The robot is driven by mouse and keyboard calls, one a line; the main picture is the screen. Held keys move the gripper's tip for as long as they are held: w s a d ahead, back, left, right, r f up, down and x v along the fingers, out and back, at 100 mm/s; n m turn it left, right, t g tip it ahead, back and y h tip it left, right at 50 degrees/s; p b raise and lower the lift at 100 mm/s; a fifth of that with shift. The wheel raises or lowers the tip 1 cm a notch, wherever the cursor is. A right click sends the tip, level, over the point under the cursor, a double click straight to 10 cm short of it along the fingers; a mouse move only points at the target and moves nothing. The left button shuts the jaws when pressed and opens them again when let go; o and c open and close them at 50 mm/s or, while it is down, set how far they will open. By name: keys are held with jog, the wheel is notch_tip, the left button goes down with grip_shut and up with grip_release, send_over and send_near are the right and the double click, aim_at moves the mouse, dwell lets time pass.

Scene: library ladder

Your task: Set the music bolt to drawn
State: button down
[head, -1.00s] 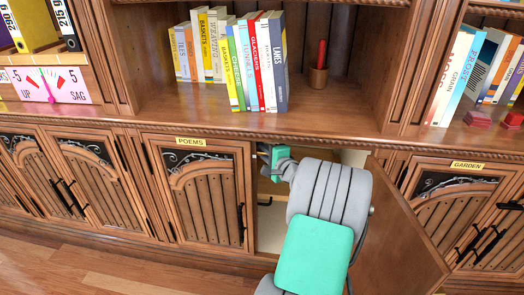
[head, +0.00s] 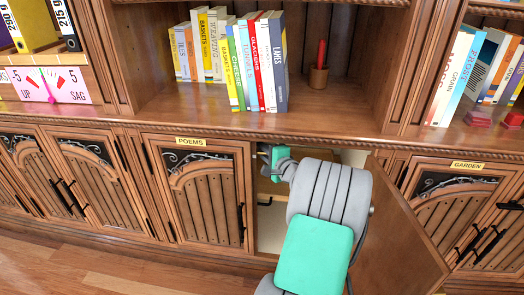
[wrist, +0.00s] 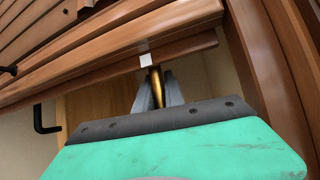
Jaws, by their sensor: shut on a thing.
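My gripper (wrist: 157,88) is shut on a brass-coloured rod, the bolt (wrist: 156,78), in the wrist view. The rod stands between the two grey fingers, just below a small white block (wrist: 145,60) at the wooden edge. In the head view my gripper (head: 263,151) reaches into the open cupboard beside the POEMS door (head: 202,195), near its upper right corner. The bolt is hidden there by my gripper and arm. No music label is readable in either view.
An open wooden door (head: 402,225) swings out to the right of my arm. Black handles (head: 241,222) stick out from the doors. Books (head: 262,65) and a red candle in a holder (head: 319,75) stand on the shelf above. Floor (head: 90,265) is clear at lower left.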

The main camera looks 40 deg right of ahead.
jog(key=shift+f+b, duration=0.55)
jog(key=shift+f, duration=0.85)
jog(key=shift+s, duration=0.1)
jog(key=c, duration=1.4)
grip_release()
jog(key=shift+c, duration=0.2)
jog(key=p+v, duration=0.1)
jog(key=v, duration=0.6)
jog(key=shift+s+p, duration=0.35)
jog(key=shift+a+r, duration=0.1)
jog(key=shift+r, duration=0.05)
